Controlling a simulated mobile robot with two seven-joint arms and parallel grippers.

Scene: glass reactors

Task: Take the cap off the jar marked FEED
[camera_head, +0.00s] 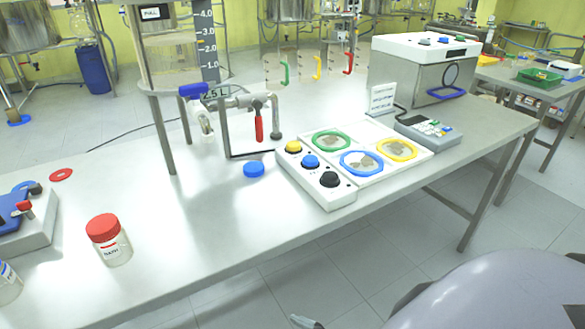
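A clear jar with a red cap (108,240) stands upright on the steel table at the left front. The cap is on it, and its small label is too blurred to read surely. A second clear jar (9,284) with a blue-and-white label is cut off by the left edge; its label cannot be read. A blue cap-like disc (254,169) lies flat on the table, left of the button panel. I cannot tell which jar is marked FEED.
A white panel (340,199) with coloured buttons and rings is mid-table. A stand with a red-handled valve (259,122) is behind the blue disc.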

